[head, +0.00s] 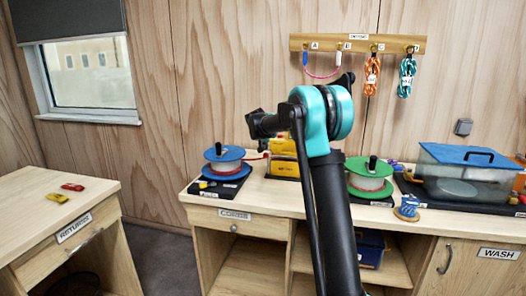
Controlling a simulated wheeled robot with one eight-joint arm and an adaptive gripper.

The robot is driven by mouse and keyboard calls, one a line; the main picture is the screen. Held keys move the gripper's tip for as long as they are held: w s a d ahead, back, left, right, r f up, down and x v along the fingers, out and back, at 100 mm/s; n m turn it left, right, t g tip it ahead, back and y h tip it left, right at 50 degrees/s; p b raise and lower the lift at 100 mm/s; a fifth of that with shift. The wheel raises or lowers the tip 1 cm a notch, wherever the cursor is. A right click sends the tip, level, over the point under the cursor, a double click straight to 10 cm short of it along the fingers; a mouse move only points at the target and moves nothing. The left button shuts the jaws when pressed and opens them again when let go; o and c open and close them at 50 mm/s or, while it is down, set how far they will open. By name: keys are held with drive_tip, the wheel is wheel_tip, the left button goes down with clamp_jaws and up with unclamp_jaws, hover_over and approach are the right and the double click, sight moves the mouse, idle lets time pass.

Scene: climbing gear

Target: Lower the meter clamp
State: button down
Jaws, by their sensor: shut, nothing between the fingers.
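A yellow device (284,166), which looks like the meter, sits on the bench between the two reels, partly hidden behind my arm. I cannot make out its clamp or whether it is raised. A blue reel (225,154) with a black handle stands to its left, and a red line runs from it toward the yellow device. A green reel (369,166) with a black handle stands to its right. My gripper (256,124) is a dark shape above and left of the yellow device in the picture. It is shut and empty, and appears apart from the device.
A clear bin with a blue lid (470,155) stands at the bench's right. A small blue spool (407,206) is near the front edge. Cords hang from a wall rack (357,44). A separate table (40,205) at left holds red and yellow items.

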drive_tip(key=w+r+v, duration=0.1)
drive_tip(key=v, duration=1)
drive_tip(key=shift+a+r, duration=0.15)
drive_tip(key=shift+r, duration=0.3)
drive_tip(key=shift+s, duration=0.15)
drive_tip(key=s+d+f+n+g, duration=0.1)
drive_tip(key=s+d+f, duration=0.2)
drive_tip(key=s+f, duration=0.7)
drive_tip(key=s+d+f+n+g+y, duration=0.1)
drive_tip(key=s+d+f, duration=0.3)
drive_tip(key=s+f, duration=0.6)
drive_tip(key=s+d+f+n+g+y, duration=0.1)
drive_tip(key=s+d+f, duration=0.3)
drive_tip(key=s, duration=2.5)
wheel_tip(320, 180, down, 6)
drive_tip(key=shift+s+f+n+g, duration=0.15)
drive_tip(key=shift+n+g, duration=0.25)
drive_tip(key=shift+g, duration=0.4)
